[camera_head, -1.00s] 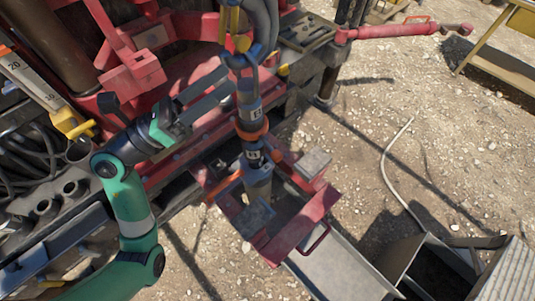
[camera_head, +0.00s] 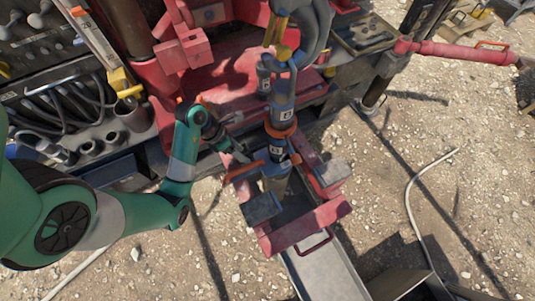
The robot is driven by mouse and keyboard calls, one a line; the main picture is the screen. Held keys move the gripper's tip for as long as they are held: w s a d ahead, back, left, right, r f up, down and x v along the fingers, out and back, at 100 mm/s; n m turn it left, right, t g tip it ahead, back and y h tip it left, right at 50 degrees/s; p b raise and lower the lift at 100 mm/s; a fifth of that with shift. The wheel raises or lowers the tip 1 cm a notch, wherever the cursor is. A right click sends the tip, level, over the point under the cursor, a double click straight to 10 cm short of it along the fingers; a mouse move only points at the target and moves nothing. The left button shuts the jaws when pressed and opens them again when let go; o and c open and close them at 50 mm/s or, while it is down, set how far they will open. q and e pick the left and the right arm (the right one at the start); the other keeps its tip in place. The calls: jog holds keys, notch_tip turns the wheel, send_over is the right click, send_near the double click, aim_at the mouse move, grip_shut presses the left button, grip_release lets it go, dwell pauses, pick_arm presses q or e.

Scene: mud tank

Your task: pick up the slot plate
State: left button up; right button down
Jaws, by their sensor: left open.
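A vertical rod string (camera_head: 281,112) with an orange collar stands in a red frame (camera_head: 325,214) with grey blocks at its sides. An orange bar-like handle (camera_head: 243,171) sticks out to the left of the rod, low down. It looks like part of the slot plate, but the plate itself is hidden or cannot be told apart around the rod. My left gripper (camera_head: 238,148) is open and empty, just above and beside the orange handle, with its fingers pointing down and right. I cannot tell whether it touches the handle. My right gripper is out of view.
A red deck (camera_head: 237,72) and red machine parts lie behind the gripper. Cups and hoses (camera_head: 95,135) fill the left side. A grey metal chute (camera_head: 325,272) runs toward the front from the red frame. Gravel ground is open on the right.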

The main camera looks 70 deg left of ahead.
aim_at(254, 163)
pick_arm(q)
jog(key=b+x, duration=0.2)
jog(key=x, duration=0.1)
jog(key=shift+f, duration=0.3)
jog(key=shift+r, duration=0.1)
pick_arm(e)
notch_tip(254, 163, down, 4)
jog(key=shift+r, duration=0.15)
pick_arm(q)
jog(key=b+x, duration=0.3)
jog(key=x, duration=0.2)
jog(key=shift+w+d, duration=0.1)
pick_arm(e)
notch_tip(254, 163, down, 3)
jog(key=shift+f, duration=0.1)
pick_arm(q)
grip_shut()
